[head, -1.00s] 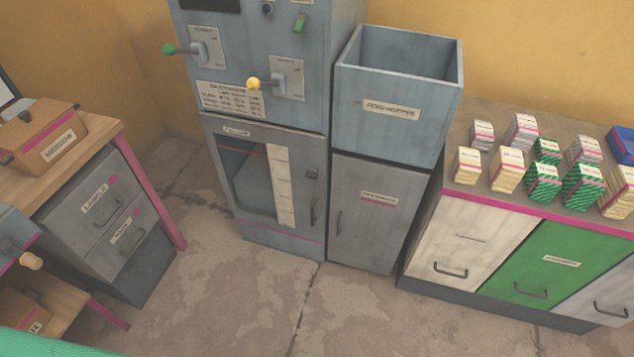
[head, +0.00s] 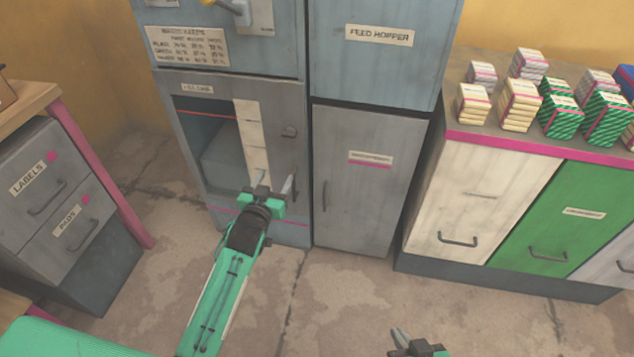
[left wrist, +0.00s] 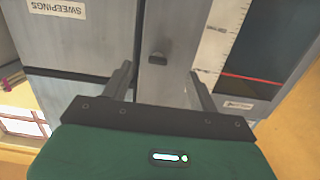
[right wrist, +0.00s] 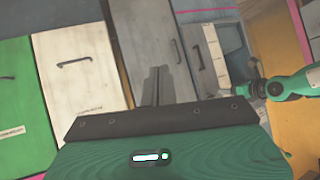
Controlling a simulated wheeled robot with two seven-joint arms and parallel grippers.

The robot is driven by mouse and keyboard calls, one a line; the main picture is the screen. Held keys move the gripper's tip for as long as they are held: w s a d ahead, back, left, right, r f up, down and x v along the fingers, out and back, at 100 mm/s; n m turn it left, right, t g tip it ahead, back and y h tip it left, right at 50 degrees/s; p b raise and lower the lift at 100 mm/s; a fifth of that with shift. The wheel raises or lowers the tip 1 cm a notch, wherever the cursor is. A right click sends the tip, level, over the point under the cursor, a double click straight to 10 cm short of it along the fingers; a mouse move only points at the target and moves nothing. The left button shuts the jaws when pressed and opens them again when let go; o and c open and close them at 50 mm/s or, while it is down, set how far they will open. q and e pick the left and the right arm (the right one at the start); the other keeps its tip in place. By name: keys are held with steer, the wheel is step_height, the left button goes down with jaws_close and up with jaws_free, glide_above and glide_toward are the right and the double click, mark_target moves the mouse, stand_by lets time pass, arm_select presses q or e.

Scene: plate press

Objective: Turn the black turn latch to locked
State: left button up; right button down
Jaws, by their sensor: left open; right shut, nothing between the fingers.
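The black turn latch (head: 288,132) is a small dark knob near the right edge of the grey press door (head: 283,106), above the door's pull handle. In the left wrist view the latch (left wrist: 158,57) shows between and beyond my left fingertips, apart from them. I cannot tell its exact turn position.
A grey sweepings cabinet (head: 365,200) stands right of the press, under the feed hopper (head: 380,65). A white and green drawer unit (head: 475,200) with several small stacks stands further right. A labelled drawer unit (head: 60,205) is at left. The floor between is clear.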

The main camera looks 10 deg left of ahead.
mark_target(288, 137)
arm_select(q)
steer(key=shift+t, duration=0.5)
steer(key=w+r+b, duration=0.1)
steer(key=w, duration=0.3)
steer(key=w+r, duration=0.1)
steer(key=w, duration=0.3)
steer(key=w+r+b, duration=0.1)
steer(key=w, duration=0.3)
steer(key=shift+w+d+r+b, duration=0.1)
steer(key=shift+d+b, duration=0.05)
steer(key=shift+b, duration=0.2)
steer(key=shift+w, duration=0.9)
arm_select(e)
steer(key=shift+w+a+r+t+y, duration=0.15)
steer(key=shift+a+r+t+y, duration=0.4)
steer(key=shift+a+r+t, duration=0.45)
steer(key=shift+w+a+r+t+y, duration=0.15)
steer(key=shift+a+r+t+y, duration=0.4)
steer(key=shift+a+r+t, duration=0.45)
steer(key=shift+d+r, duration=0.2)
